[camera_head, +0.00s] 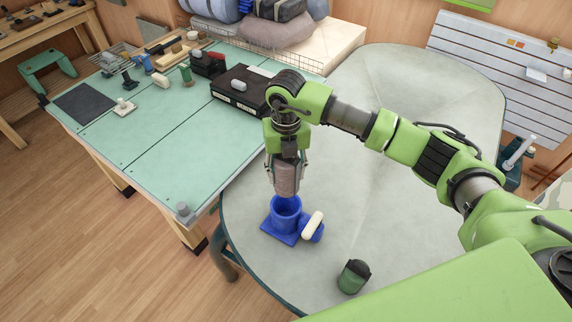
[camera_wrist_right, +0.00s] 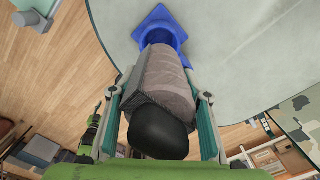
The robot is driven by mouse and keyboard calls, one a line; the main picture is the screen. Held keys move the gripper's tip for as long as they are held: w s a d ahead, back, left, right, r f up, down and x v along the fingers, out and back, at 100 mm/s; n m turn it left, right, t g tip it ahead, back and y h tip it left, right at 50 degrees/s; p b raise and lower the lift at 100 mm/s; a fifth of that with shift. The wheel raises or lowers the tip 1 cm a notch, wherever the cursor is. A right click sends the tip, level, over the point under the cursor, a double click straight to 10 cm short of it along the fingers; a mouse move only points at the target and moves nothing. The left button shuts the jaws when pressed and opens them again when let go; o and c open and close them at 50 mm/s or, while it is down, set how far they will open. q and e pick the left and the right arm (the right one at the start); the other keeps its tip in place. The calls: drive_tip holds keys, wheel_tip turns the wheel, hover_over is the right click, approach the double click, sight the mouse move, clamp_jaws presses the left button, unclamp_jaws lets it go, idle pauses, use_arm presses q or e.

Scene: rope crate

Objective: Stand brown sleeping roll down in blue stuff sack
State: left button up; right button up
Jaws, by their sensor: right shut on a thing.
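My right gripper (camera_head: 287,165) is shut on the brown sleeping roll (camera_head: 287,181) and holds it upright over the blue stuff sack (camera_head: 286,216). In the right wrist view the roll (camera_wrist_right: 165,85) lies between the two fingers, with a black rounded end towards the camera. The sack is an open round cup on a square blue base, standing on the grey table. The roll's lower end is at the sack's mouth; I cannot tell whether it is inside the rim. In the wrist view the sack (camera_wrist_right: 158,32) is partly hidden behind the roll. My left gripper is not in view.
A cream roll in a blue holder (camera_head: 313,226) sits right beside the sack. A green and black canister (camera_head: 354,277) stands near the front edge of the grey table (camera_head: 420,80). A green workbench (camera_head: 150,140) with tools and a black case adjoins at left.

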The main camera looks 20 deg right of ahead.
sight(295, 219)
drive_tip(key=shift+w+m, duration=0.1)
drive_tip(key=shift+m, duration=0.3)
drive_tip(key=shift+f+b, duration=0.2)
drive_tip(key=shift+b, duration=0.15)
drive_tip(key=shift+f+b, duration=1.9)
drive_tip(key=shift+f, duration=0.45)
drive_tip(key=shift+f+b, duration=1.45)
drive_tip(key=shift+f, duration=0.25)
drive_tip(key=shift+f+b, duration=2.1)
drive_tip(key=shift+f, duration=0.6)
idle(0.5)
